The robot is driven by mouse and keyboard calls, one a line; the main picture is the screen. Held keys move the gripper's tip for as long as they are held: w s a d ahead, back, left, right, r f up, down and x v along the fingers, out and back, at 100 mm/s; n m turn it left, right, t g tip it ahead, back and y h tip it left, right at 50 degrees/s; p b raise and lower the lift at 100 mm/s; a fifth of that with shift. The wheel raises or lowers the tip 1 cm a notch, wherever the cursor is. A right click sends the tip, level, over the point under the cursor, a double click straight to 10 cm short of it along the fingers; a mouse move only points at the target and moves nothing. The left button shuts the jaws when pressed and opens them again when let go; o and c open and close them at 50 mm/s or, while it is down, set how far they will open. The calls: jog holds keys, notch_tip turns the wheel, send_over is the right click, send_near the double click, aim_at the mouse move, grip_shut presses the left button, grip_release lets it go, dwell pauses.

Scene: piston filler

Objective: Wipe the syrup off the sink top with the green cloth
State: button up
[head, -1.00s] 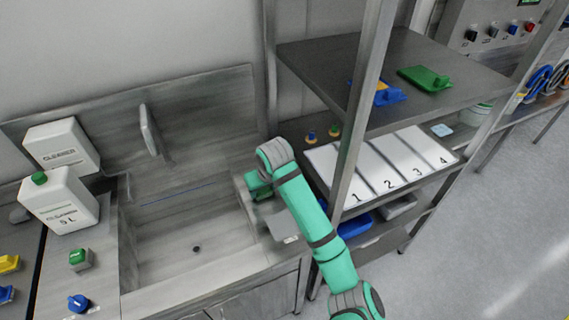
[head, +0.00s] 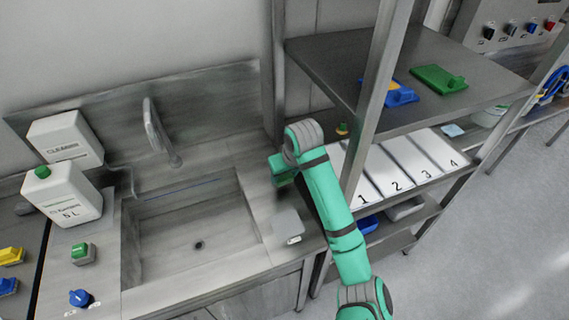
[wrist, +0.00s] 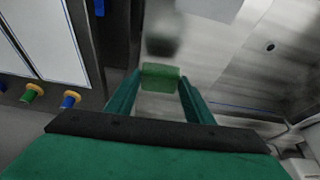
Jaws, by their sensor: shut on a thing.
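My gripper (head: 280,172) is over the sink top (head: 236,152), to the right of the basin and near the shelf unit. In the wrist view my gripper (wrist: 158,82) is shut on the green cloth (wrist: 161,76), a small folded block between the fingertips. In the head view the cloth is mostly hidden by the gripper. A dark blurred patch, seemingly the syrup (wrist: 163,40), lies on the sink top just beyond the cloth in the wrist view. I cannot tell whether the cloth touches the surface.
A grey plate-like object (head: 288,226) lies on the sink top near its front right. The basin (head: 190,225) is left of my gripper, with a tap (head: 158,135) behind. A shelf post (head: 370,110) stands close right of my arm.

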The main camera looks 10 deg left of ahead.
jog(key=r, duration=0.1)
jog(key=d+r, duration=0.1)
jog(key=shift+d+r, duration=0.1)
jog(key=shift+r, duration=0.2)
jog(key=shift+a+r, duration=0.25)
jog(key=shift+r, duration=0.8)
